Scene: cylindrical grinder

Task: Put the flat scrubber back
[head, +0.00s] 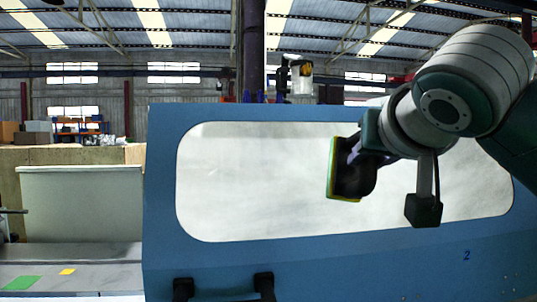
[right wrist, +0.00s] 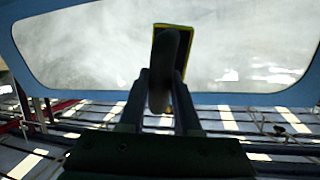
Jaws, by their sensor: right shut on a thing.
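The flat scrubber (head: 335,170) has a dark handle and a thin pad with a yellow and green edge. My right gripper (head: 362,158) is shut on its handle and holds it up in front of the machine's window (head: 250,180). The pad is upright and faces left in the head view; I cannot tell whether it touches the window. In the right wrist view the scrubber (right wrist: 165,62) sits between the two fingers (right wrist: 160,90), with its yellow-edged pad behind the handle. My left gripper is not in view.
The blue machine door (head: 330,262) surrounds the pale window and has two black handles (head: 263,283) low on it. On the left are a grey surface with a green patch (head: 22,283) and a yellow patch (head: 67,272). A bottle-like item (head: 301,77) stands behind the machine top.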

